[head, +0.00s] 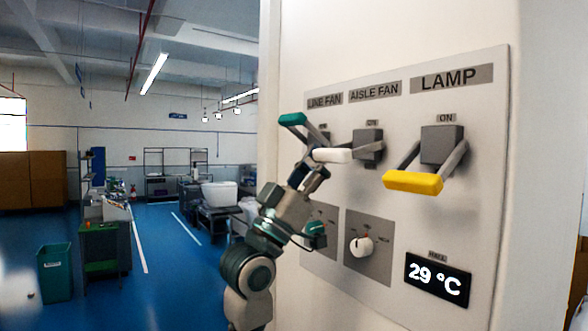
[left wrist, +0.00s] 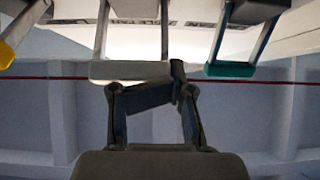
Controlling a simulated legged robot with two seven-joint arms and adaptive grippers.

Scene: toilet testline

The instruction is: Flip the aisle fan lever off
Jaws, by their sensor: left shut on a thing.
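The aisle fan lever has a white handle (head: 334,155) on grey arms from a dark box, under the "AISLE FAN" label (head: 376,91) and a small "ON" tag. It sticks out from the panel toward the left. My left gripper (head: 317,166) reaches up from below and is shut on the white handle near its left end. In the left wrist view, the white handle (left wrist: 128,70) lies across the fingertips (left wrist: 148,90), which hide part of its lower edge. My right gripper is not in view.
The teal line fan handle (head: 292,119) sits close by on the left, higher up. The yellow lamp handle (head: 413,182) sticks out on the right. Below are a white knob (head: 361,246) on a grey plate and a 29 °C display (head: 437,278). Open blue floor lies left.

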